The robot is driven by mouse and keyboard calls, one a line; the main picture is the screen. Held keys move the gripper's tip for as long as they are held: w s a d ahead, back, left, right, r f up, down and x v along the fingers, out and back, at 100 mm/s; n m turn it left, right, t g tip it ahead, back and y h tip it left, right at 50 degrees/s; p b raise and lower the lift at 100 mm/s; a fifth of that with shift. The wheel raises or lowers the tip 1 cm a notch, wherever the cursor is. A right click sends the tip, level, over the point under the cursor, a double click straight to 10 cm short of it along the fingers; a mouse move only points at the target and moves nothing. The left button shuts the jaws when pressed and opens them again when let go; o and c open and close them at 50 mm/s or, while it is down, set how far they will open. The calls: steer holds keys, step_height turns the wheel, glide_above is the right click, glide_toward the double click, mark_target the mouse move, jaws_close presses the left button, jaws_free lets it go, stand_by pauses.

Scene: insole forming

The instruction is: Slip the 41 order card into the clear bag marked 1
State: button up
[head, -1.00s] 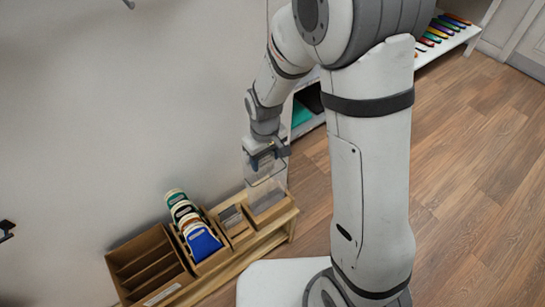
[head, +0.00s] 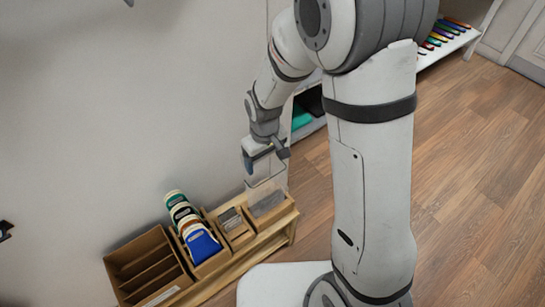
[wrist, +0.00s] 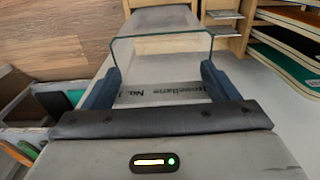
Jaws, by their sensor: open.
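My gripper (head: 266,158) is open above the wooden rack in the head view, with its jaws apart in the wrist view (wrist: 160,85). A clear, stiff-looking bag (wrist: 162,48) stands upright between and beyond the fingers. Printed lettering, with a partly readable "No.", shows between the fingers. In the head view a clear sheet (head: 265,186) hangs or stands just below my gripper, over the rack's right end box. I cannot tell whether the fingers touch it. Pale cards (head: 231,217) sit in the box beside it. The 41 cannot be read on any of them.
The wooden rack (head: 222,278) stands along the wall. It holds an empty slotted box (head: 145,262) and a box of coloured insoles (head: 190,222). A shelf unit with coloured items (head: 446,30) stands behind my arm. The wood floor (head: 480,190) at right is clear.

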steer(key=shift+s+d+f+g, duration=0.15)
steer(key=shift+s+f, duration=0.25)
steer(key=shift+f, duration=0.1)
steer(key=shift+s+d+f+g, duration=0.15)
steer(key=shift+s+f, duration=0.2)
steer(key=shift+f, duration=0.1)
step_height(320, 180, up, 10)
steer(key=w+p, duration=0.1)
steer(key=p, duration=0.2)
steer(key=shift+a+f, duration=0.2)
steer(key=shift+w, duration=0.1)
steer(key=s+d+r+m+t+p, duration=0.1)
steer(key=s+d+r+p, duration=0.3)
steer(key=r, duration=0.6)
steer(key=s+d+r+m+p, duration=0.3)
steer(key=s+d+r+p, duration=0.2)
steer(key=r, duration=0.5)
steer(key=s+d+r+m+t+p, duration=0.1)
steer(key=s+d+r+p, duration=0.3)
steer(key=r+p, duration=0.4)
step_height(320, 180, up, 2)
steer(key=shift+s+d+m+t, duration=0.2)
steer(key=shift+d+m+t, duration=0.1)
steer(key=shift+d+m, duration=0.6)
steer(key=shift+c, duration=0.2)
